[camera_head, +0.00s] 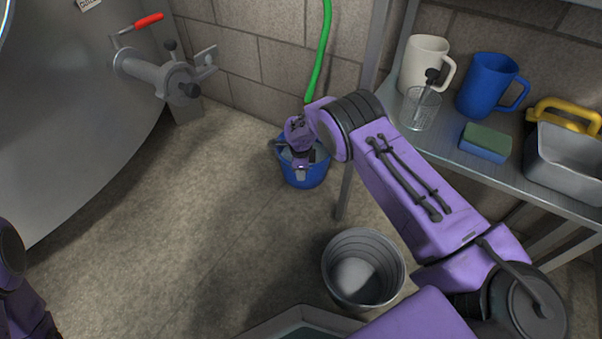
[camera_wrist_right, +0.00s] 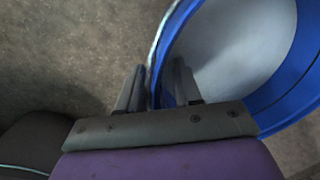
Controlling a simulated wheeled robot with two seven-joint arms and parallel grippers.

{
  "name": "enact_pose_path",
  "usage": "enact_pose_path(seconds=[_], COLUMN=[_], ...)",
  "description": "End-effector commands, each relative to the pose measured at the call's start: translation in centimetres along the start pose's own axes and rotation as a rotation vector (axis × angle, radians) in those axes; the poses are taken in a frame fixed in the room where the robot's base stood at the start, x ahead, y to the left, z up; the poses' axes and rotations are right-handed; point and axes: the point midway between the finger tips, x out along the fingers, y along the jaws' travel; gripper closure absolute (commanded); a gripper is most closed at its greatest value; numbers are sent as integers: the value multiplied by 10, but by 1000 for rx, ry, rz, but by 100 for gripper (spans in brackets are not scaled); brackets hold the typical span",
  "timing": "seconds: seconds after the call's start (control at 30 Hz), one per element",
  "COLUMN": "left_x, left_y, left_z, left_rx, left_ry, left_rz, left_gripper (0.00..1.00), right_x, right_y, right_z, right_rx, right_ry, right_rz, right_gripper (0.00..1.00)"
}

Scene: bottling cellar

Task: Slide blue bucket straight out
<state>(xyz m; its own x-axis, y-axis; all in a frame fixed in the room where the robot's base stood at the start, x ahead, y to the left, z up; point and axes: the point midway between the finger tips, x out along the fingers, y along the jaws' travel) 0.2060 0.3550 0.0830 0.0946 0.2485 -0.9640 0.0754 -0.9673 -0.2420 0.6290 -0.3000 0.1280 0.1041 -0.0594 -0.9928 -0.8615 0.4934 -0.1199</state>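The blue bucket (camera_head: 305,174) stands upright on the floor near the brick wall, below the green hose's end. My right gripper (camera_head: 297,160) reaches down over its left part and hides some of the opening. In the right wrist view, the bucket (camera_wrist_right: 285,92) shows its blue rim and grey inside. The fingers of my right gripper (camera_wrist_right: 158,85) are close together astride the rim, one inside and one outside, and look shut on it. Of my left arm only a part shows at the lower left; its gripper is out of view.
A grey metal bucket (camera_head: 363,268) stands on the floor in front of the shelf leg (camera_head: 344,192). The shelf (camera_head: 452,150) holds mugs, a sponge and a metal tub. A large steel tank (camera_head: 70,110) fills the left. The floor between (camera_head: 180,220) is clear.

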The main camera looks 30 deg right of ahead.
Motion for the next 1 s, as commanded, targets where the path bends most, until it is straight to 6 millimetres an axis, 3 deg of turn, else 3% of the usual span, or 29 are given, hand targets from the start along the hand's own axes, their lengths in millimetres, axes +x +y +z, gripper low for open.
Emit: enact_pose_path(seconds=[0.27, 0.4, 1.0], left_x=[1, 1, 1], left_y=[-1, -1, 0], left_z=[-1, -1, -1], left_rx=[1, 0, 0], left_ry=[8, 7, 7], left_rz=[-3, -3, -2], left_gripper=[100, 100, 100], right_x=[1, 1, 1], right_y=[0, 0, 0], right_z=[0, 0, 0], right_rx=[0, 0, 0], right_ry=[0, 0, 0], right_rz=[0, 0, 0], right_gripper=[66, 100, 100])
